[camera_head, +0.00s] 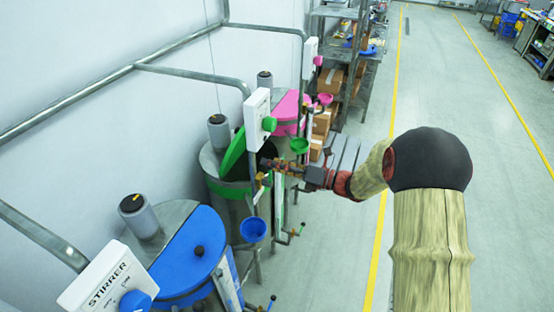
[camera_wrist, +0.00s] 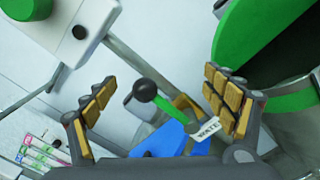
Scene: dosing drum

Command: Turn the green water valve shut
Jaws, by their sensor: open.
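The water valve's green lever with a black ball knob (camera_wrist: 146,92) shows in the wrist view, between the two fingers of my gripper (camera_wrist: 160,108). A white label reading "WATE" (camera_wrist: 205,131) is beside the lever, close to the right finger. The fingers are spread wide with tan pads, and I see clear gaps between them and the knob. In the head view my gripper (camera_head: 265,174) is at the pipe in front of the green drum (camera_head: 232,188) and hides most of the valve there. I cannot tell how far the valve is turned.
The green lid (camera_head: 234,153) stands tilted up over the dark drum opening. A white control box (camera_head: 257,112) with a green knob is above my gripper. A blue-lidded drum (camera_head: 190,255) and blue funnel (camera_head: 253,229) are nearer; a pink-lidded drum (camera_head: 290,108) is beyond.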

